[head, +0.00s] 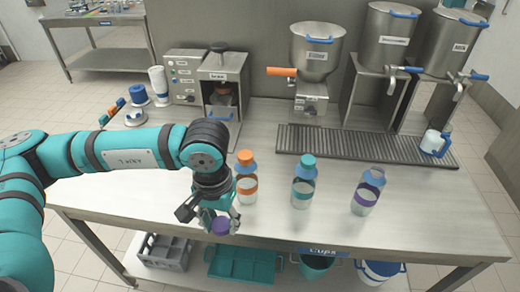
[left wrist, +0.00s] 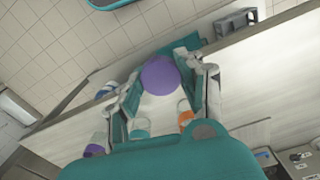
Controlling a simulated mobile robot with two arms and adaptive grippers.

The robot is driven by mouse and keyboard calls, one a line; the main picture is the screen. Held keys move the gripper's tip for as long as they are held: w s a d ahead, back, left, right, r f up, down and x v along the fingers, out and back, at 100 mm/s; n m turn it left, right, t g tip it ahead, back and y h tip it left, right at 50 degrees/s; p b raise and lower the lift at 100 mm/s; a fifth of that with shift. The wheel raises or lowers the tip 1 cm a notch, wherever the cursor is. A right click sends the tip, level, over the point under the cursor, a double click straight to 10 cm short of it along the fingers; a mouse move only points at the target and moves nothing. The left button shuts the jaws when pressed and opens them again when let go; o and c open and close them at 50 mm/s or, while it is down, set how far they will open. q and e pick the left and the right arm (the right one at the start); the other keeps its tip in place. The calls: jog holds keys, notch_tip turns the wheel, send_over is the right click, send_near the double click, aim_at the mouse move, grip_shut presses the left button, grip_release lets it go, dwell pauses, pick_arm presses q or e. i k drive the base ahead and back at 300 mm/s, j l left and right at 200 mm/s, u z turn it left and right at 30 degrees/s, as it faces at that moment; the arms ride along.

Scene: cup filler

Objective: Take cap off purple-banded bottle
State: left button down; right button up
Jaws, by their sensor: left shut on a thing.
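My left gripper (head: 219,222) is shut on a purple cap (head: 222,226), near the table's front edge, left of the bottles. In the left wrist view the round purple cap (left wrist: 160,75) sits between the two fingers of the left gripper (left wrist: 165,77). The purple-banded bottle (head: 367,192) stands upright at the right of the row, well apart from the gripper. Its top is small and dark here, and I cannot make out its opening clearly. My right gripper is not in view.
An orange-capped bottle (head: 246,177) stands just right of my left gripper, and a teal-capped bottle (head: 304,181) stands in the middle. A dispenser grate (head: 365,147) lies behind them. A grey crate (head: 166,252) and a teal tray (head: 242,263) sit below the table.

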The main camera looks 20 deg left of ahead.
aim_at(372, 183)
jog(key=i+j+z, duration=0.1)
jog(key=j, duration=0.2)
jog(key=i+j+z, duration=0.1)
jog(key=j, duration=0.25)
jog(key=i+j+z, duration=0.1)
jog(key=j, duration=0.25)
jog(key=i+j+z, duration=0.15)
jog(key=i+j, duration=0.05)
jog(key=i, duration=0.05)
